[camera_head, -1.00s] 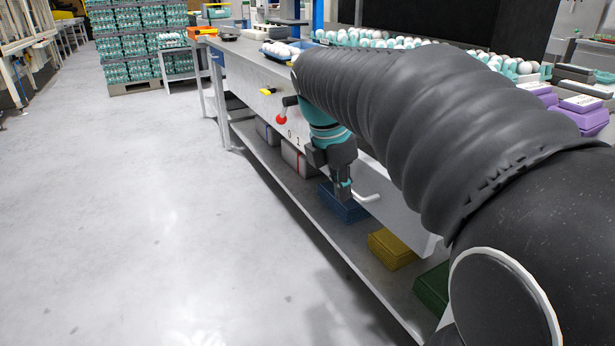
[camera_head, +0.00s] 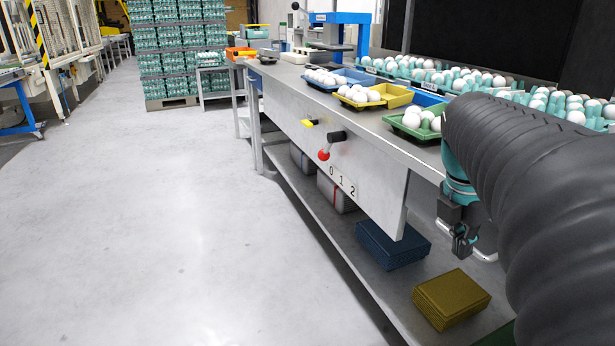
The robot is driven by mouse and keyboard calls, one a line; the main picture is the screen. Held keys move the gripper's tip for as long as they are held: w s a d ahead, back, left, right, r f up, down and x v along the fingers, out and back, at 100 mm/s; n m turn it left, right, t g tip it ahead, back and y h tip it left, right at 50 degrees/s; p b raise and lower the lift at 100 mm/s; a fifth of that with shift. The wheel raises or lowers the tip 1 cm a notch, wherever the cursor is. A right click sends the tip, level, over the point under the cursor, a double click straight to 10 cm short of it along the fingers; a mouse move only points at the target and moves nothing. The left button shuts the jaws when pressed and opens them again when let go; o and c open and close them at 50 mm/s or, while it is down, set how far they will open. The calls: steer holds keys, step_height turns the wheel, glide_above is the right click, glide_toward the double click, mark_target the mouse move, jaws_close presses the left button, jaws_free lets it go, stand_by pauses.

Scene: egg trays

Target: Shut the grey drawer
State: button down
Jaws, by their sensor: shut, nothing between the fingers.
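The grey drawer is under the bench top at the right, and its front is almost all hidden behind my arm. Its pale curved handle (camera_head: 484,255) shows just right of my gripper. My gripper (camera_head: 462,253) points down in front of the bench, shut and empty, with its fingertips close to the handle. I cannot tell whether they touch it. How far the drawer stands out is also hidden.
The bench (camera_head: 380,128) holds egg trays along its top. A lever with a red knob (camera_head: 323,155) sticks out of its front panel. A blue box (camera_head: 392,245) and a yellow box (camera_head: 452,298) lie on the lower shelf. The floor (camera_head: 170,240) at left is clear.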

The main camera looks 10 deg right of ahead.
steer(key=shift+d, duration=0.3)
steer(key=shift+a, duration=0.1)
